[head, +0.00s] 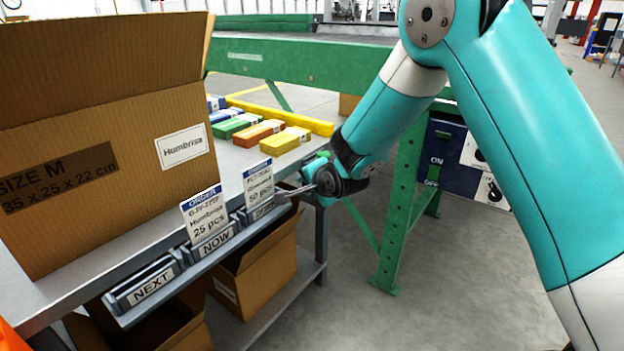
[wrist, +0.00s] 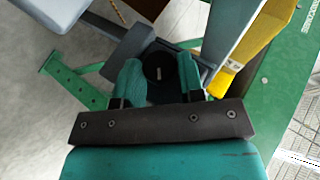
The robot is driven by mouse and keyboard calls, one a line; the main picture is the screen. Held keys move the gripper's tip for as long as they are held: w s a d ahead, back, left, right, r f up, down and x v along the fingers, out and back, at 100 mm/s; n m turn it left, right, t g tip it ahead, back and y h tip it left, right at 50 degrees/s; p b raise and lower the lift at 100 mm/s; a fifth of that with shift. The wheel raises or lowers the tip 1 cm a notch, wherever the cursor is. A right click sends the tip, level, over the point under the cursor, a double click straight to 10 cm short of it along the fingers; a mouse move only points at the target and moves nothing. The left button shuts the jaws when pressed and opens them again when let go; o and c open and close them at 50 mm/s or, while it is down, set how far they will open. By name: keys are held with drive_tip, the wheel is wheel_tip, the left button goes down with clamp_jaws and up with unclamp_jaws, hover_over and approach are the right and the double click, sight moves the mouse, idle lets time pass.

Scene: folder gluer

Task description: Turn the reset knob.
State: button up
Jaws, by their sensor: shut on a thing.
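In the wrist view, a dark round knob (wrist: 158,66) with a small pale mark sits between the two green fingers of my gripper (wrist: 159,78). The fingers are shut on it from both sides. The knob appears to sit on a grey housing (wrist: 130,48) beside the table's edge. In the head view, my gripper (head: 312,178) is at the right end of the card rack, by the table corner. The knob is hidden there behind my wrist and fingers. No reset label is readable.
A large cardboard box (head: 110,170) stands on the grey table. Coloured packs and a yellow bar (head: 282,116) lie behind. Order cards (head: 205,213) stand in the front rack. A green frame (head: 398,210) and an ON/OFF panel (head: 446,150) are at right. Open floor lies in front.

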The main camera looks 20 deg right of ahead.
drive_tip(key=o, duration=0.9)
drive_tip(key=p+v, duration=0.4)
drive_tip(key=v, duration=1.3)
drive_tip(key=shift+s+p, duration=0.2)
drive_tip(key=shift+p, duration=0.15)
